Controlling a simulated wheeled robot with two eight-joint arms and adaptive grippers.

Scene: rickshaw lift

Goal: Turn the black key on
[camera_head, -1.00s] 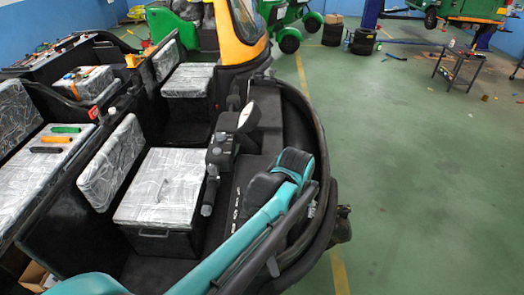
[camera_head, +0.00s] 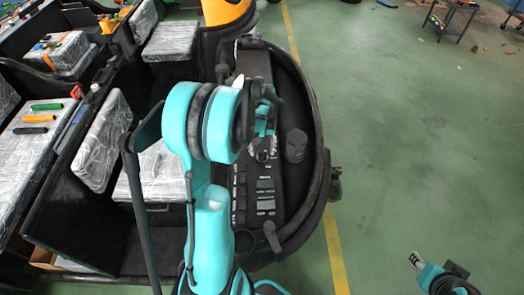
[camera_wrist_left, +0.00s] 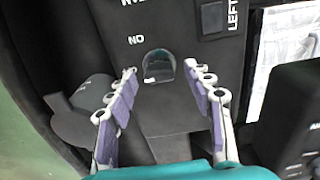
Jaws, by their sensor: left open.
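The black key (camera_wrist_left: 159,66) appears in the left wrist view as a small dark rounded piece on the black dashboard panel (camera_wrist_left: 185,108), below a white label that reads "NO" in this view. My left gripper (camera_wrist_left: 160,72) is open. Its two purple-padded fingers stand on either side of the key, with a visible gap to each side. I cannot tell how far the fingertips are above the panel. In the head view my left arm hides most of this area. My right gripper (camera_head: 416,259) shows at the lower right, away from the vehicle; its jaw state is unclear.
A black knob or lever (camera_wrist_left: 88,105) stands left of the fingers in the wrist view. The dashboard (camera_head: 266,188) carries labelled switches and a dark cylinder (camera_head: 296,146). Plastic-wrapped seats (camera_head: 165,178) lie to the left. Green floor (camera_head: 400,150) is open on the right.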

